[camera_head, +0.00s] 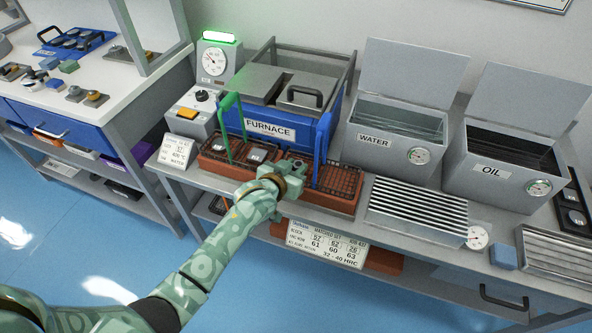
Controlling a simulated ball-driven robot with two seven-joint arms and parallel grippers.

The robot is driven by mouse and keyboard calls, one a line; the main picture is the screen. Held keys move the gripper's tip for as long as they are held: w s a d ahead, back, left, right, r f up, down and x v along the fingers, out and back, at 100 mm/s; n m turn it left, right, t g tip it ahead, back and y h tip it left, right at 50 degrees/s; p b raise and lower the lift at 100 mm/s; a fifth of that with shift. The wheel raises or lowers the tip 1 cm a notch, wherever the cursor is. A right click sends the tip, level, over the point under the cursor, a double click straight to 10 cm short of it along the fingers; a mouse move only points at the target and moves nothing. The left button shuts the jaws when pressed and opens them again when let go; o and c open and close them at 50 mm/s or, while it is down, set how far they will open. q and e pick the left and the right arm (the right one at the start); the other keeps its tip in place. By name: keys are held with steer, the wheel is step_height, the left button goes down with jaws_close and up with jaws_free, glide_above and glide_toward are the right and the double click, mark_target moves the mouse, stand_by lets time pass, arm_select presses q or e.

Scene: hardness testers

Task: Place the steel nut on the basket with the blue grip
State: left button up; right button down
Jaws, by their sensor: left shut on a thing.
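My left gripper (297,167) is at the baskets in front of the furnace, near the right end of the green-grip basket. It is shut on a small grey piece, apparently the steel nut, which the gripper mostly hides. The basket with the blue grip (336,203) is a dark mesh tray on a red-brown base just right of the gripper; its blue grip (323,142) stands upright. The basket with the green grip (212,166) is to the left and holds small grey pieces (256,154). My right gripper is not in view.
The furnace (290,95) stands behind the baskets. The open water tank (380,155) and oil tank (500,180) are to the right. A slatted rack (415,212) lies in front of the water tank. A hardness card (325,245) hangs at the front edge.

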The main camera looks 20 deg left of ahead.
arm_select(q)
steer(key=shift+f, duration=0.15)
steer(key=o, duration=0.7)
